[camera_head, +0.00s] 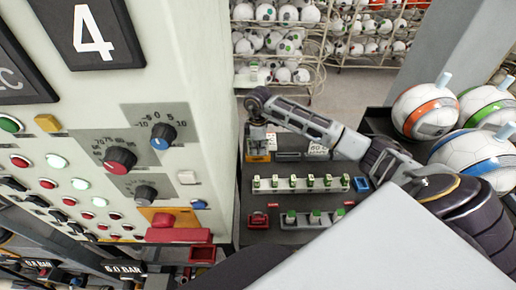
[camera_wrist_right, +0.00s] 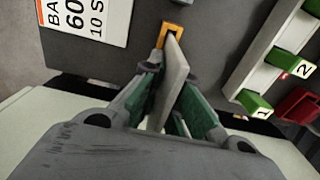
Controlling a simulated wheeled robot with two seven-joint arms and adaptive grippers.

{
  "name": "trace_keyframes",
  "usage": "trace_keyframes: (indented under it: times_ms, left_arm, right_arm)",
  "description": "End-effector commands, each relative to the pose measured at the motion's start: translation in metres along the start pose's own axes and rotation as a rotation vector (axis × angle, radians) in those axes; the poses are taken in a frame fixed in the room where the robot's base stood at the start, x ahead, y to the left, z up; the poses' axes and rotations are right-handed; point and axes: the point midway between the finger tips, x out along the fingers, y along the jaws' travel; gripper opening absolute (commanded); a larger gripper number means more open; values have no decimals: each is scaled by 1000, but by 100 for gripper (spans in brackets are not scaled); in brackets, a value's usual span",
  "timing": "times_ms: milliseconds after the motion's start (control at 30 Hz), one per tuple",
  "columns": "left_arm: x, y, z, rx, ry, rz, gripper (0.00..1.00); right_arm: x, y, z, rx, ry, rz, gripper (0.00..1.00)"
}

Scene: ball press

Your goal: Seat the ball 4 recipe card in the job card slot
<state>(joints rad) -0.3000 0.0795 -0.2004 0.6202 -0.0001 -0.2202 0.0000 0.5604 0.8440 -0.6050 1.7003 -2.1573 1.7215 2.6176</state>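My right arm reaches in from the right in the head view, and my right gripper (camera_head: 258,128) points down over the back left of the dark console. In the wrist view my right gripper (camera_wrist_right: 172,85) has its green-padded fingers closed on a thin pale card (camera_wrist_right: 173,75), seen nearly edge-on. Its number cannot be read. The card's far end is at an orange-framed slot (camera_wrist_right: 163,34), apparently the job card slot; how deep it sits is unclear. Orange also shows below the gripper in the head view (camera_head: 258,158). My left gripper is not in view.
A rack (camera_head: 300,184) of several green-tabbed pieces stands in front of the gripper, with tabs 1 and 2 readable in the wrist view. A printed card (camera_wrist_right: 88,20) lies beside the slot. The control panel (camera_head: 115,130) rises close on the left; balls (camera_head: 425,110) stand right.

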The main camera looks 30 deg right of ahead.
Motion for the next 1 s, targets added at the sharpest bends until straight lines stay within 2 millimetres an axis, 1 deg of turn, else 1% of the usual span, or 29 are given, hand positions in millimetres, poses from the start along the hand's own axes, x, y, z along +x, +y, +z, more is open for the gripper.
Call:
trace_keyframes:
  times_ms: [33, 200, 667, 867, 1000]
  left_arm:
    - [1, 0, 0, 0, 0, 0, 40]
    - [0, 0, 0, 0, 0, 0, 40]
    - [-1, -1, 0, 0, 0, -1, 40]
    - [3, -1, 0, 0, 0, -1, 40]
    - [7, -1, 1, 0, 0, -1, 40]
  right_arm:
    - [1, 0, 0, 0, 0, 0, 5]
    - [1, 0, 0, 0, -1, 0, 27]
    - [-2, 0, 0, 0, 0, 0, 27]
    - [-17, 1, 0, -1, 1, 3, 27]
    - [-34, 1, -1, -1, 2, 3, 27]
